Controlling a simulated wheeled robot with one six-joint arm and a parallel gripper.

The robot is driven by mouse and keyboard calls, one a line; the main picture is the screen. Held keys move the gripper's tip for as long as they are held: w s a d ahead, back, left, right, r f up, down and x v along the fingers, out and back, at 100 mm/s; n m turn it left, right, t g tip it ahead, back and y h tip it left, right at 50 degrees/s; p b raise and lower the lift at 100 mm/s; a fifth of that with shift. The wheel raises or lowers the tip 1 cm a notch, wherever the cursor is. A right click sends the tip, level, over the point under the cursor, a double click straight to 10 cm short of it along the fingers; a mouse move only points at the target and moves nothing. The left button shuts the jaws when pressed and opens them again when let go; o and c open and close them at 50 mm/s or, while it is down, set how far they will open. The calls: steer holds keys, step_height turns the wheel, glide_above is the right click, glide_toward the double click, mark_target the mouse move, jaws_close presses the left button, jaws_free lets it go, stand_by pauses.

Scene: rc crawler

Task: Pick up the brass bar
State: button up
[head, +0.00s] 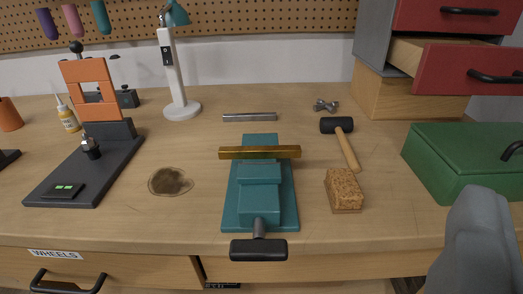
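The brass bar (260,153) is long and golden. It lies crosswise at the jaws of the teal vise (283,205), near the middle of the workbench, and both its ends stick out past the vise sides. I cannot tell whether the jaws clamp it. The vise has a dark handle (258,249) at the bench's front edge. My gripper's fingertips do not show, and nothing touches the brass bar from above.
A silver bar (249,117) lies behind the vise. A mallet (343,140) and a cork-like block (344,190) lie right of it, with a green box (465,160) farther right. A lamp (182,108), dark stain (170,181) and orange-black stand (85,170) are left. A grey rounded shape (482,245) blocks the lower right.

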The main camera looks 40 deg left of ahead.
steer(key=shift+o, duration=0.9)
steer(key=shift+w, duration=0.1)
step_height(320, 180, up, 3)
steer(key=m+g, duration=1.1)
steer(key=g, duration=0.6)
glide_above(289, 147)
step_height(289, 147, down, 17)
steer(key=shift+f, duration=0.1)
jaws_close()
